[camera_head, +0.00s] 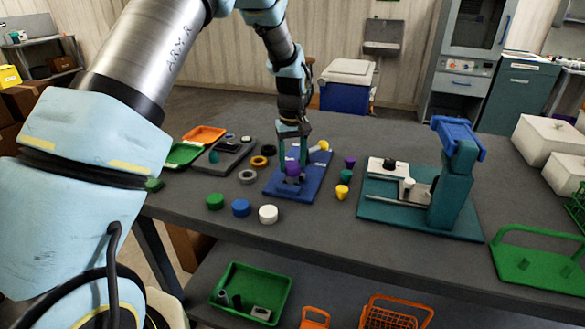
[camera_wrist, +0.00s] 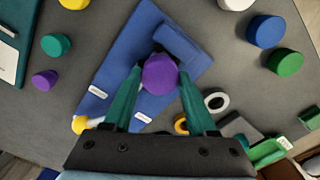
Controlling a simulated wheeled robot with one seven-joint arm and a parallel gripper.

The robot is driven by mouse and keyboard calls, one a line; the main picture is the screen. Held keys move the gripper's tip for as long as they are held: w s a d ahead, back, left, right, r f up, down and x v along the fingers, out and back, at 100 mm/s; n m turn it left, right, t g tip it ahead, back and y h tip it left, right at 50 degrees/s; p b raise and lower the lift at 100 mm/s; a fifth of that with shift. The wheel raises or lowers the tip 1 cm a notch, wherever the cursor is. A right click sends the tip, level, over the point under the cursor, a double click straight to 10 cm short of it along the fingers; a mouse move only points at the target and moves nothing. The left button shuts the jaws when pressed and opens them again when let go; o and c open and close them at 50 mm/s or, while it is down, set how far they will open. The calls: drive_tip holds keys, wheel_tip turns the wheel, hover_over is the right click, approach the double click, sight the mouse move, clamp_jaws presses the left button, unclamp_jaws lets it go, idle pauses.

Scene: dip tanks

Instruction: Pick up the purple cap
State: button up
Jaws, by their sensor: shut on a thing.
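My gripper (camera_head: 292,166) is over the blue board (camera_head: 313,187) on the table. Its two green fingers are shut on the purple cap (camera_wrist: 160,74), one on each side. The cap also shows between the fingertips in the head view (camera_head: 293,170). The cap is over the blue board; I cannot tell whether it touches the board or a part beneath it. A second, smaller purple piece (camera_head: 349,161) stands apart to the right of the board, and it shows at the left in the wrist view (camera_wrist: 45,80).
Green (camera_head: 215,201), blue (camera_head: 241,207) and white (camera_head: 268,214) caps stand at the table's front. A yellow piece (camera_head: 342,191) is right of the board. A teal press (camera_head: 455,185) stands farther right. Orange (camera_head: 205,135) and green (camera_head: 183,154) trays lie left.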

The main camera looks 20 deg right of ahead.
drive_tip(key=c, duration=0.7)
drive_tip(key=shift+o, duration=0.2)
wheel_tip(320, 180, up, 10)
drive_tip(key=b, duration=0.3)
wheel_tip(320, 180, up, 5)
drive_tip(key=p, duration=0.4)
hover_over(293, 165)
drive_tip(key=shift+w+f, duration=0.1)
drive_tip(key=shift+f, duration=0.1)
drive_tip(key=shift+b, duration=0.3)
